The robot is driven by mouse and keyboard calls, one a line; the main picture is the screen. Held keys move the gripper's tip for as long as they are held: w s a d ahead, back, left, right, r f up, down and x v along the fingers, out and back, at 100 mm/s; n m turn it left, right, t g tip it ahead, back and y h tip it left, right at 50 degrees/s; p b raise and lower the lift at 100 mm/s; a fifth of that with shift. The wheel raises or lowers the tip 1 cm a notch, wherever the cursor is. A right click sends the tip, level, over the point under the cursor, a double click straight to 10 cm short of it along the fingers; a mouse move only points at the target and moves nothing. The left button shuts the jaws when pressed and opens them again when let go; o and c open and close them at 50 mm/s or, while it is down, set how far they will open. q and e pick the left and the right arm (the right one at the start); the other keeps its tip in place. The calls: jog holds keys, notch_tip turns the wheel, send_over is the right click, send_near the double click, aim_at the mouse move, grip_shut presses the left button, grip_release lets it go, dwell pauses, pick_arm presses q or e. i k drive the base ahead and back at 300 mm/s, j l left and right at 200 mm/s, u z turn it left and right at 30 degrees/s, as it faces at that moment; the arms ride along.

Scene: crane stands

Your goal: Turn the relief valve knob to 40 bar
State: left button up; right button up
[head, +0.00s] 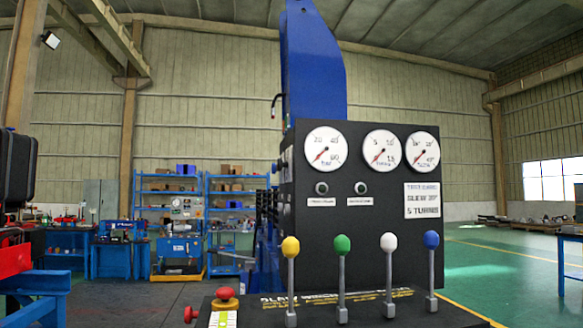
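A black control panel (304,238) stands right of centre. Its left round gauge (323,148) is marked 20, 40 and 60, apparently in bar, and its red needle points to the lower left, below 20. No knob is legibly labelled as the relief valve. Dark knob-like parts (284,165) show edge-on along the panel's left side. Two small round fittings (321,188) (361,188) sit above white labels too small to read. A red mushroom-shaped knob (224,298) is at the console's front left, with another red part (190,313) beside it. Neither gripper is in view.
Four levers rise before the panel, with yellow (290,247), green (342,244), white (388,242) and blue (431,240) balls. Two more gauges (382,151) (423,152) and a "SLEW 20° 5 TURNS" sign (422,200) are right. Blue shelves (167,183) stand far behind.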

aim_at(279, 164)
jog(key=j, duration=0.4)
jog(key=k+l+z, duration=0.1)
jog(key=k+z, duration=0.15)
jog(key=k, duration=0.45)
jog(key=j+z, duration=0.1)
jog(key=z, duration=1)
jog(key=i+j, duration=0.1)
jog(key=j, duration=0.3)
jog(key=i+j, duration=0.15)
jog(key=j, duration=0.2)
jog(key=i+j, duration=0.1)
jog(key=j, duration=0.3)
jog(key=i+j, duration=0.15)
jog(key=j, duration=0.2)
jog(key=i+j, duration=0.1)
jog(key=j, duration=0.3)
jog(key=i+j, duration=0.15)
jog(key=j, duration=0.2)
jog(key=i+j, duration=0.1)
jog(key=j, duration=0.3)
jog(key=i+j, duration=0.1)
jog(key=j, duration=0.25)
